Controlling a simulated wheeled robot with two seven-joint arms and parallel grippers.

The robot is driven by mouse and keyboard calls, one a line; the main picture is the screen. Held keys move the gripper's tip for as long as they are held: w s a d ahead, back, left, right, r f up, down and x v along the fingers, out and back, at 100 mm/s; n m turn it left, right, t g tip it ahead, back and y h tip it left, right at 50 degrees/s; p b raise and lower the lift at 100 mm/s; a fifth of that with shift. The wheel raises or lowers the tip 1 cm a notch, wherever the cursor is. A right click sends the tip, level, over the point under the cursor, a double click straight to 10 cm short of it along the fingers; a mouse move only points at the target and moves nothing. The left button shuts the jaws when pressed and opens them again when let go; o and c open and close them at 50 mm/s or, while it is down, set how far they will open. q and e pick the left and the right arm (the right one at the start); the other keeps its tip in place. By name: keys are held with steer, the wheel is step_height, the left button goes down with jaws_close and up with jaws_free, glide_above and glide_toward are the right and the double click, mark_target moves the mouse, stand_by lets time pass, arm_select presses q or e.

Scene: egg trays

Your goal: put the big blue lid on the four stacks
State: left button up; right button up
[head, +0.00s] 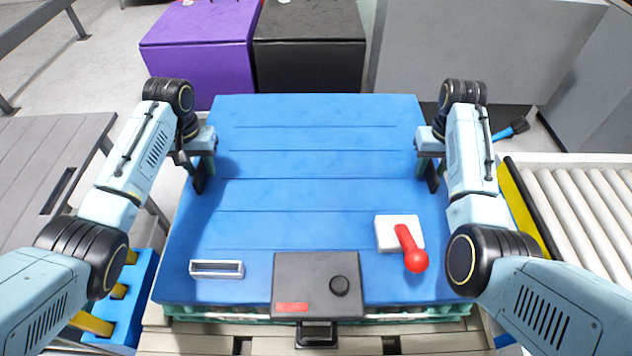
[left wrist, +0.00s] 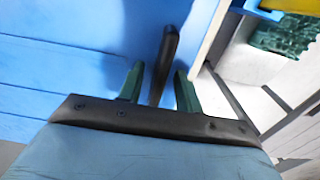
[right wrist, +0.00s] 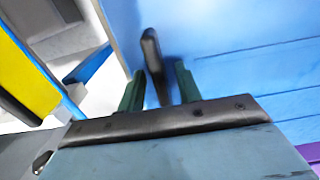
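The big blue lid (head: 300,195) is a wide planked panel in the middle of the head view. Teal trays (head: 420,312) show under its near edge; most of the stacks are hidden beneath it, and I cannot tell whether it touches all of them. My left gripper (head: 203,165) is at the lid's left edge, its fingers apart around a black handle (left wrist: 168,50) with gaps beside it. My right gripper (head: 430,163) is at the right edge, its fingers likewise apart around another black handle (right wrist: 152,52).
A dark box with a knob (head: 317,283), a white plate with a red lever (head: 408,240) and a silver handle (head: 217,268) show over the lid's near part. Purple (head: 200,50) and black (head: 310,60) boxes stand behind. A roller conveyor (head: 590,200) is right, a grey platform (head: 45,165) left.

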arm_select(q)
step_height(320, 180, up, 12)
steer(key=shift+f, duration=0.2)
arm_select(e)
steer(key=shift+r, duration=3.8)
